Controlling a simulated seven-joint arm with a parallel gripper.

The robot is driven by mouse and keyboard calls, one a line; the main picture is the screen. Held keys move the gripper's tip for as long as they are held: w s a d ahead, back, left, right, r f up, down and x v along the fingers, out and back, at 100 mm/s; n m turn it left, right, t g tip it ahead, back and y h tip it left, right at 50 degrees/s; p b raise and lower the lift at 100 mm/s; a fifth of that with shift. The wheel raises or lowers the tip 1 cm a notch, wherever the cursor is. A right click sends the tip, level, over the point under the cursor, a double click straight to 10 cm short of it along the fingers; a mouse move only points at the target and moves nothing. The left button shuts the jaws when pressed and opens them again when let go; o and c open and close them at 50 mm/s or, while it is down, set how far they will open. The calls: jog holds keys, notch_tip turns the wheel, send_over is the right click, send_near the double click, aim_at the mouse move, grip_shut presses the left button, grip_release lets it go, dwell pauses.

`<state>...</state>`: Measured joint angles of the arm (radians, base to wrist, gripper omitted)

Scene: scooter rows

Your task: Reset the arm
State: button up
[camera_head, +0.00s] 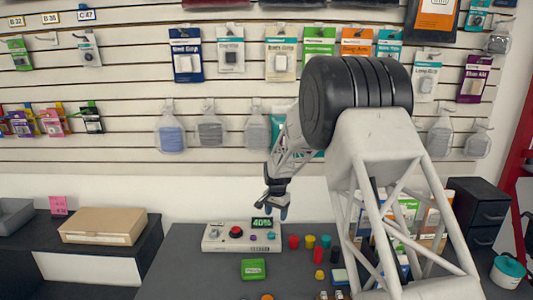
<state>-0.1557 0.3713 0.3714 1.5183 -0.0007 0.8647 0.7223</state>
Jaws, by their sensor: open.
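My gripper (276,207) points down in the middle of the head view. It hangs above and just behind the right end of a white control box (215,238). Its fingers look small and dark, with a gap between them, and nothing shows in them. The gripper appears apart from the box. My arm's pale frame and black joint fill the right of the view and hide part of the counter and wall behind.
The dark counter (190,275) holds a green box (253,269) and several small coloured cylinders (309,241). A cardboard box (103,226) lies on the left counter. Black drawers (483,208) stand at right. Packets hang on the slatted wall (130,85).

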jog(key=s+d+r+n, duration=0.1)
jog(key=s+d+r, duration=0.2)
jog(key=s+r, duration=0.5)
jog(key=s+d+r+n+t, duration=0.1)
jog(key=s+d+r, duration=0.2)
jog(key=s+r, duration=0.5)
jog(key=s+d+r+n, duration=0.1)
jog(key=s+d+r, duration=0.2)
jog(key=s+r, duration=0.55)
jog(key=s+d+f+n, duration=0.1)
jog(key=s+d, duration=0.1)
jog(key=s, duration=1.5)
jog(key=s+d+f+n+t, duration=0.1)
jog(key=s+d+n, duration=0.1)
jog(key=s, duration=1.6)
jog(key=shift+d+f, duration=0.2)
jog(key=shift+d, duration=0.5)
